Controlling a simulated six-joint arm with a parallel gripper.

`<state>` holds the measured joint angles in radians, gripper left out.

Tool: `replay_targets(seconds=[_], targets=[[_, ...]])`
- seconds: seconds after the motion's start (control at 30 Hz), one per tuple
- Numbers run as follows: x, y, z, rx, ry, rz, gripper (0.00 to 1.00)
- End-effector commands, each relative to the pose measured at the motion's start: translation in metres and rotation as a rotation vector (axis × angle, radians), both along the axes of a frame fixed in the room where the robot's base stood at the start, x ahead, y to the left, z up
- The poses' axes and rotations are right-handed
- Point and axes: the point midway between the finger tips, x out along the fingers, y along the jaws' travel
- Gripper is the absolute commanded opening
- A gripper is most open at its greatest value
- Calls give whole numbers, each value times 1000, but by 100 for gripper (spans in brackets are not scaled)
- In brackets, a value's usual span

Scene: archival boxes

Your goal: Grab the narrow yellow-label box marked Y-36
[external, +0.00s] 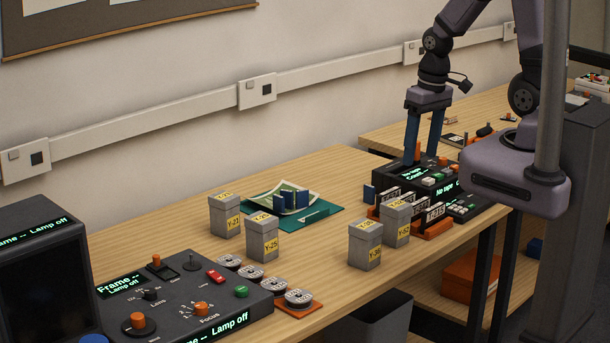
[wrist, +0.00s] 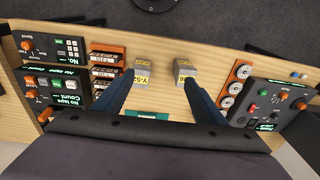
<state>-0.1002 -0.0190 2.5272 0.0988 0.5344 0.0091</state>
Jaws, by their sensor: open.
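A narrow grey box (external: 364,248) with a yellow label that seems to read Y-36 stands upright near the table's front edge in the external view. A similar grey box (external: 395,212), seemingly Y-52, stands just behind and right of it. Two more yellow-label boxes, seemingly Y-21 (external: 224,216) and Y-25 (external: 262,240), stand farther left. My gripper (external: 422,156) is open and empty, pointing down, right of and behind the Y-36 box. In the wrist view, two boxes (wrist: 141,73) (wrist: 186,70) show beyond my spread fingers (wrist: 158,84); their labels are hard to read.
An orange rack of labelled cases (external: 432,229) adjoins the right-hand boxes. A black counter console (external: 390,172) lies below my gripper. A green mat (external: 318,217) with papers and blue pieces is at the back. Reels and a control console (external: 180,300) fill the left.

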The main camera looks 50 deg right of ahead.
Motion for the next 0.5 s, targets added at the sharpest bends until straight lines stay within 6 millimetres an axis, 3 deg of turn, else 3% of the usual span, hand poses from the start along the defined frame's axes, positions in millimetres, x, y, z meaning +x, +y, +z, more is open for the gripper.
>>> replay_targets(seconds=[0.3, 0.5], targets=[[74, 95, -62, 94, -222, -40, 65], [108, 149, -111, 89, -431, -100, 65]])
